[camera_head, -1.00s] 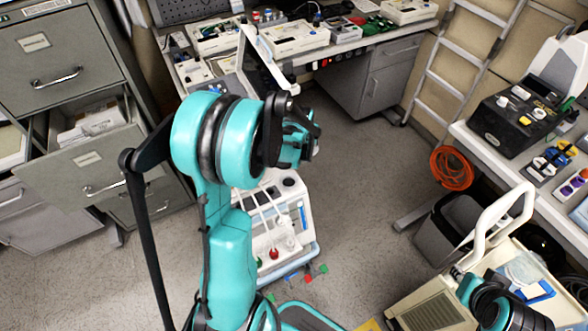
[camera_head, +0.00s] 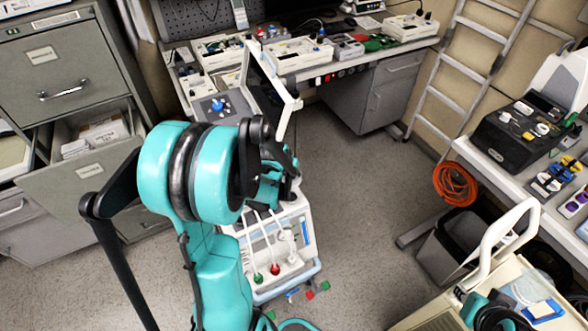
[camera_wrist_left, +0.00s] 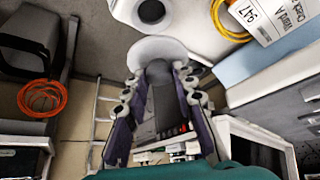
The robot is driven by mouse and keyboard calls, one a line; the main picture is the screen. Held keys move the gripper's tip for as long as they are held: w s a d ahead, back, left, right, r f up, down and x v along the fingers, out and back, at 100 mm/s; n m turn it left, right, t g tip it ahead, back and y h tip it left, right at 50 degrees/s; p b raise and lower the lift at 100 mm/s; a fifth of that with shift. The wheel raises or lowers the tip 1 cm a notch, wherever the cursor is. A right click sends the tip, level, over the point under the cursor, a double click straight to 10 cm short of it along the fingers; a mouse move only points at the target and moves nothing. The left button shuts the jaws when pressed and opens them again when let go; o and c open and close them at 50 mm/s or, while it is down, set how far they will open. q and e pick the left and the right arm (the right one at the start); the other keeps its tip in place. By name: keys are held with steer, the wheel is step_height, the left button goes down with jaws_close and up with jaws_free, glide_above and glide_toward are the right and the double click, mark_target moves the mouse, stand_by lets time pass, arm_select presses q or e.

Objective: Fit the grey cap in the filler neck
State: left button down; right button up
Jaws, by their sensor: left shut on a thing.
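My left gripper (camera_head: 284,178) is over the top of the white wheeled machine (camera_head: 291,215) in the head view. In the left wrist view its fingers (camera_wrist_left: 158,82) are shut on the grey cap (camera_wrist_left: 158,69), which is partly hidden between the fingertips. A dark round opening (camera_wrist_left: 151,11), which looks like the filler neck, sits in a white surface at the top of the wrist view, apart from the cap. My right gripper is out of view.
A tag (camera_wrist_left: 265,18) and a yellow cable (camera_wrist_left: 228,20) are near the opening. The machine's tilted screen (camera_head: 270,80) stands behind my left gripper. A beige cart with a white handle (camera_head: 492,240) is at lower right. Open floor (camera_head: 365,190) lies between.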

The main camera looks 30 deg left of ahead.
mark_target(289, 182)
arm_select(q)
steer(key=shift+f+b, duration=2.25)
steer(key=shift+f, duration=0.7)
steer(key=shift+f+b, duration=1.5)
steer(key=shift+f, duration=0.1)
steer(key=c, duration=1.2)
jaws_free()
steer(key=shift+w, duration=0.1)
steer(key=shift+o, duration=0.2)
steer(key=v, duration=1.2)
steer(key=s+d+r+m, duration=0.1)
steer(key=s+d, duration=0.1)
steer(key=d, duration=0.4)
steer(key=s+d+r+m+t+h, duration=0.1)
steer(key=s+d, duration=0.2)
steer(key=d, duration=0.3)
steer(key=s+d+r+m, duration=0.1)
steer(key=s+d, duration=0.2)
steer(key=d, duration=0.3)
steer(key=shift+s+m+h, duration=0.25)
steer(key=shift+m+h, duration=0.05)
steer(key=shift+h, duration=0.1)
